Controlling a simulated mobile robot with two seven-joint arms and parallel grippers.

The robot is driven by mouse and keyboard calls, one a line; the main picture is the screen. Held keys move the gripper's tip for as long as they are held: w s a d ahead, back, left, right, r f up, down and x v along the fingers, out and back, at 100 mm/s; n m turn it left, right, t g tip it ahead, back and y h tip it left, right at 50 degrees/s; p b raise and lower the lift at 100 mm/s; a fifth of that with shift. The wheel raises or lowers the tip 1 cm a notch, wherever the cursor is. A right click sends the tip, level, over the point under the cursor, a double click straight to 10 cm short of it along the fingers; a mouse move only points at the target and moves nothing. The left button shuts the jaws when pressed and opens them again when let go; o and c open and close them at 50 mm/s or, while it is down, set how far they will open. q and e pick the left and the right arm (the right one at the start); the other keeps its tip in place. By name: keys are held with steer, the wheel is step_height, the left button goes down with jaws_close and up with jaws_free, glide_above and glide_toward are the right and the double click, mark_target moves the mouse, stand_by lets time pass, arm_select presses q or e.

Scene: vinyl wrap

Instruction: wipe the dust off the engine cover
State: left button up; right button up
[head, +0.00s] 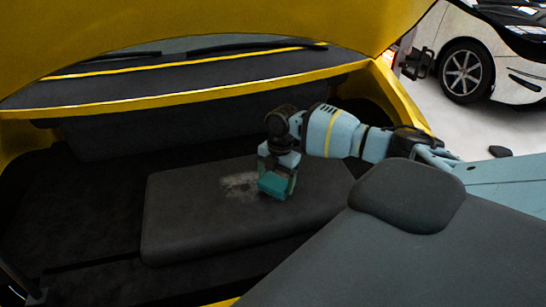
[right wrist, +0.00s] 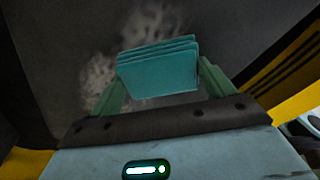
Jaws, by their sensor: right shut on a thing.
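The engine cover (head: 185,225) is a dark grey padded slab inside the open bay of a yellow car. A pale patch of dust (head: 238,185) lies on its upper middle part; the dust also shows in the right wrist view (right wrist: 100,75), around and beyond the cloth. My right gripper (head: 277,178) is shut on a folded teal cloth (head: 274,186), just at the right edge of the dust. The cloth (right wrist: 158,70) sits between the two green fingers in the right wrist view. I cannot tell whether it touches the cover. My left gripper is not in view.
The raised yellow lid (head: 200,22) hangs over the bay, and the yellow body rim (head: 200,94) runs behind it. A dark grey panel with a rounded pad (head: 408,195) fills the lower right. A white car (head: 510,60) stands at the back right.

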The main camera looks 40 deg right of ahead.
mark_target(286, 180)
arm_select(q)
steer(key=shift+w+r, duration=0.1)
arm_select(e)
steer(key=shift+s+d+f, duration=0.1)
steer(key=shift+s+d, duration=0.2)
steer(key=shift+d, duration=0.35)
steer(key=shift+s+d, duration=0.3)
steer(key=shift+d, duration=0.3)
steer(key=shift+s+d, duration=0.1)
steer(key=shift+d, duration=0.05)
